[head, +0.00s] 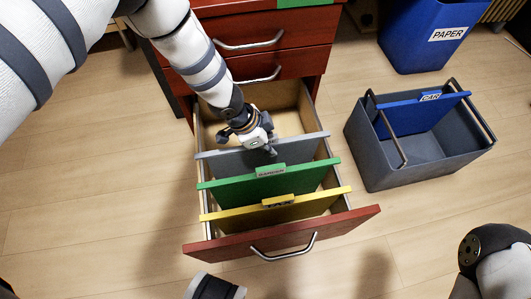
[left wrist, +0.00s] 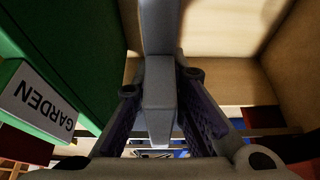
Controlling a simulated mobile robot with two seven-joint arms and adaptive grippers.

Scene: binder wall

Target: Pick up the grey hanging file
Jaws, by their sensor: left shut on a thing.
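The grey hanging file (head: 228,160) is the rearmost file in the open drawer, behind the green one. Its top bar spans the drawer and its ends appear to be at the side rails. My left gripper (head: 270,147) comes down from behind and is shut on the file's top near its middle. In the left wrist view the grey file's tab (left wrist: 159,105) sits between the two fingers. The file hangs upright; its lower part is hidden by the green file.
The green file (head: 235,188), labelled GARDEN, and the yellow file (head: 240,215) hang in front within the open drawer (head: 225,248). A grey crate (head: 385,172) holding a blue file (head: 420,115) stands on the floor at right. A blue PAPER bin (head: 420,45) stands behind it.

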